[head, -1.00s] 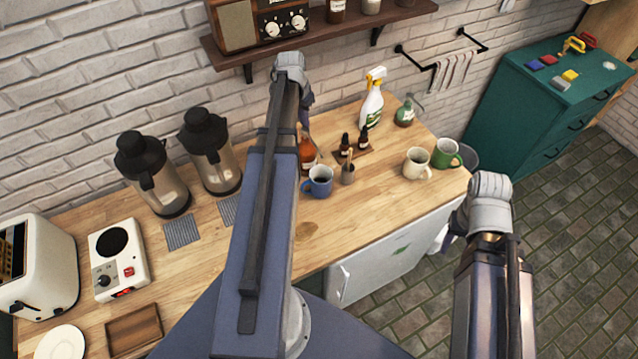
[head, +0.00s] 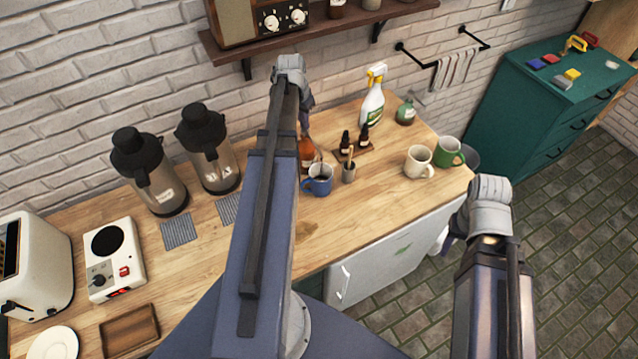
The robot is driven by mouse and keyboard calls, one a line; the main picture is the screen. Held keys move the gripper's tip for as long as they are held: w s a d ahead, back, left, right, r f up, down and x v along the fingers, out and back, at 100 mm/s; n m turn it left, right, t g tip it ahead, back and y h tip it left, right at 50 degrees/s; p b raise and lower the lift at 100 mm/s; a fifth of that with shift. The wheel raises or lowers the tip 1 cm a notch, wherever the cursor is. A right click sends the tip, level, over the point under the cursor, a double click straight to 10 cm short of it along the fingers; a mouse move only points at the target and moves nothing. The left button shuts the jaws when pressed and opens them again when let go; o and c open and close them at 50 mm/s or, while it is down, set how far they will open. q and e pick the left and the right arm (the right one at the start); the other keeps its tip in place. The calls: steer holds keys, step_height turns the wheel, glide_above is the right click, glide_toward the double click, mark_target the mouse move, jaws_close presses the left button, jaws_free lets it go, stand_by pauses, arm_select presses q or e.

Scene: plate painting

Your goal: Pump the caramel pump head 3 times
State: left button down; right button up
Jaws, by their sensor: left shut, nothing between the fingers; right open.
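The caramel bottle (head: 307,153), amber-brown, stands on the wooden counter behind the blue mug. Its left side is hidden by my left arm. Its pump head is hidden behind my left gripper and arm, so I cannot tell whether it is pressed down. My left gripper (head: 305,127) is shut and empty, pointing down right above the bottle. Whether it touches the pump head cannot be seen. My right gripper (head: 446,241) is open and empty, mostly hidden behind its own wrist, off the counter's right front edge.
The blue mug (head: 318,181) with dark liquid stands in front of the bottle. A small pot (head: 349,173), dropper bottles (head: 345,143), a spray bottle (head: 372,100), and cream (head: 418,163) and green (head: 448,152) mugs stand to the right. A shelf (head: 330,33) hangs above.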

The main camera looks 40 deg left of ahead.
stand_by(0.4)
arm_select(q)
steer(key=shift+w+p+v, duration=0.25)
steer(key=shift+p+v, duration=0.95)
steer(key=shift+p, duration=0.2)
steer(key=shift+s+b+x, duration=0.25)
steer(key=shift+b+x, duration=1.05)
steer(key=shift+b, duration=0.05)
steer(key=shift+r, duration=0.1)
steer(key=shift+w+p+v, duration=0.25)
steer(key=shift+p+v, duration=0.95)
steer(key=shift+p, duration=0.15)
